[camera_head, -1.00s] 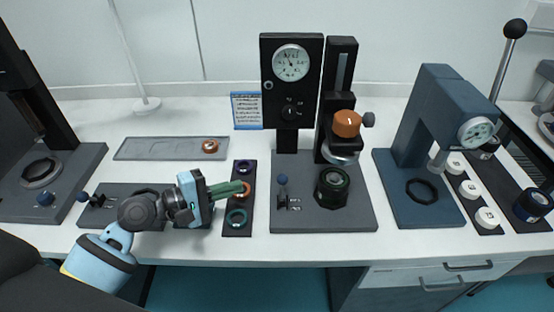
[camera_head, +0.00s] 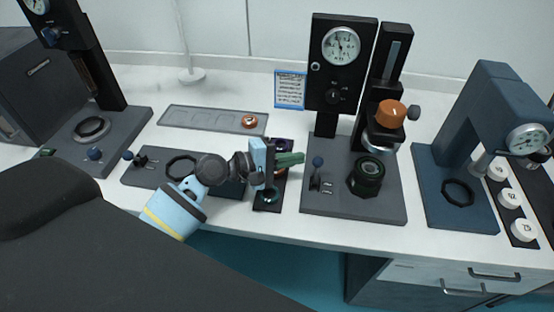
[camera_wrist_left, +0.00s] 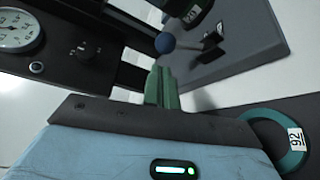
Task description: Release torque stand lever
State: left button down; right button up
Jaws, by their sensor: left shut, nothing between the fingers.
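The stand with a round dial (camera_head: 341,46) has a grey base (camera_head: 350,205). On it stands a small lever with a blue ball knob (camera_head: 317,162). The ball also shows in the left wrist view (camera_wrist_left: 165,43), just beyond my fingertips. My left gripper (camera_head: 301,157) has green fingers pressed together and empty. Its tips point at the lever from the left, with a small gap to the ball in the head view. In the left wrist view the closed fingers (camera_wrist_left: 160,83) show above the dark palm edge. My right gripper is not in view.
A strip with colored rings (camera_head: 268,205) lies under my left gripper. A dark ribbed cylinder (camera_head: 367,178) stands right of the lever, below an orange knob (camera_head: 390,113). Another plate with a blue-ball lever (camera_head: 128,155) lies left. A blue press (camera_head: 470,120) stands right.

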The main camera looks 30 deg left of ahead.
aim_at(317, 169)
pick_arm(q)
jog(key=shift+x, duration=1.2)
jog(key=shift+w+d+f, duration=0.1)
jog(key=shift+w+d, duration=0.25)
jog(key=shift+d, duration=0.05)
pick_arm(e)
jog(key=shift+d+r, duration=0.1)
pick_arm(q)
jog(key=shift+s, duration=0.1)
jog(key=shift+m+t+b, duration=0.3)
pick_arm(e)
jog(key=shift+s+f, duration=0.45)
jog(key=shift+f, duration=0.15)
pick_arm(q)
jog(key=shift+s, duration=0.15)
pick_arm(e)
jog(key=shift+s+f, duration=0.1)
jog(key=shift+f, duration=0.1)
